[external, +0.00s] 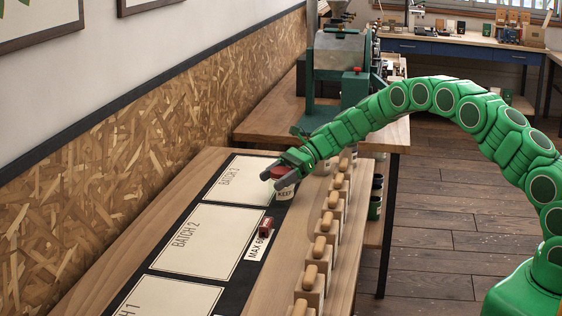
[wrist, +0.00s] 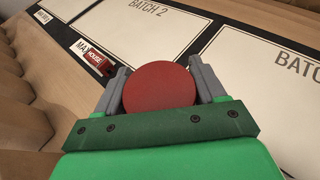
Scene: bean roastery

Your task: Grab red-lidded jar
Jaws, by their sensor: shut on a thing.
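The red-lidded jar (external: 285,190) stands at the right edge of the Batch 3 panel in the external view, with a pale label that reads "KEEP". Its round red lid (wrist: 159,87) fills the space between the fingers in the wrist view. My gripper (external: 274,178) is shut on the jar, with one grey finger on each side of it. The wrist view also shows my gripper (wrist: 160,84) from above. The jar's body is mostly hidden below the lid there. I cannot tell whether the jar touches the mat.
A small red block (external: 265,227) sits by the "MAX" label (external: 257,246) on the dark mat. Wooden-handled bins (external: 321,247) line the table's right side. A green roasting machine (external: 338,65) stands behind. The Batch 2 panel (external: 208,240) is bare.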

